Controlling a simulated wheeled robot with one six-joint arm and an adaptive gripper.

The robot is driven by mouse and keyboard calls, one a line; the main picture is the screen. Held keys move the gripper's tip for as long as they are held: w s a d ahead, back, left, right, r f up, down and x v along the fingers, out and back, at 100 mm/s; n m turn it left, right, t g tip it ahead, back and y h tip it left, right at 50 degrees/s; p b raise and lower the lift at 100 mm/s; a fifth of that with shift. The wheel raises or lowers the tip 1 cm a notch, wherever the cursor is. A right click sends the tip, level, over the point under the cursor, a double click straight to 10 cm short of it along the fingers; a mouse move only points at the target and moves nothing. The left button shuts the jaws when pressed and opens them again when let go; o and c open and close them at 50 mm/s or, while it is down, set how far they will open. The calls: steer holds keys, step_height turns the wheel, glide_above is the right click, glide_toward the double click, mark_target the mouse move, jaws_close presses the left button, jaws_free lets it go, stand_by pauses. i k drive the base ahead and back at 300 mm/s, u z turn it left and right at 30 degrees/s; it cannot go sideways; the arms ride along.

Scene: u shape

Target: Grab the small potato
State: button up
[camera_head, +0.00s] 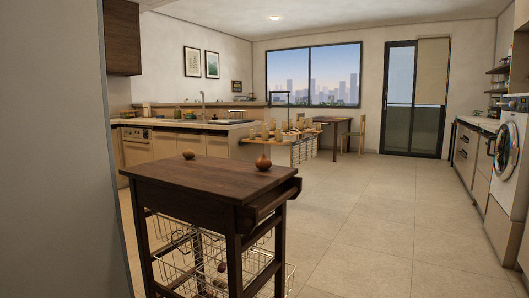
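Two small brown items sit apart on top of the dark wooden kitchen cart (205,176) in the head view. A small roundish brown item (188,154) lies near the cart top's back left edge. It may be the small potato, but it is too small to tell. A larger orange-brown item (263,162) with a pointed top, like an onion, stands near the right edge. Neither is being touched. My gripper is not in view.
Wire baskets (185,262) under the cart top hold small items I cannot make out. A grey wall (50,150) fills the left side. Kitchen counters (190,125) stand behind, with more counters and a washing machine (507,160) at right. The tiled floor (385,215) right of the cart is clear.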

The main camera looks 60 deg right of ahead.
mark_target(187, 153)
steer(key=z, duration=1.95)
